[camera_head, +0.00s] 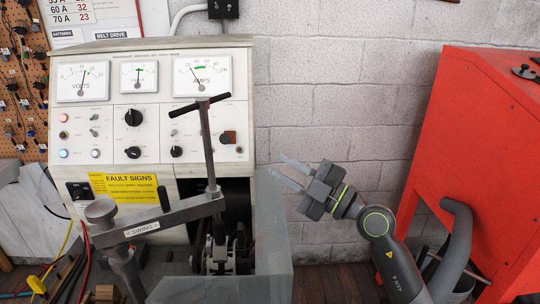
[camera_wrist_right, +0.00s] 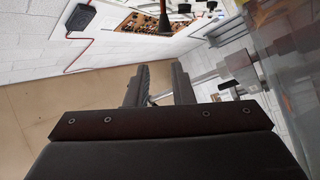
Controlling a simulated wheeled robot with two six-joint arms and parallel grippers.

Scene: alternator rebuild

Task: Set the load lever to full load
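The test bench panel (camera_head: 155,120) stands at the left in the head view, with VOLTS and AMPS meters and several knobs. My left gripper is not in view.
A grey swing arm (camera_head: 165,217) marked SWING, with a black T-handle (camera_head: 200,105), stands in front of the panel. A clear guard (camera_head: 272,235) is below my right gripper. A red cabinet (camera_head: 490,150) stands at the right. The wall area between is free.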

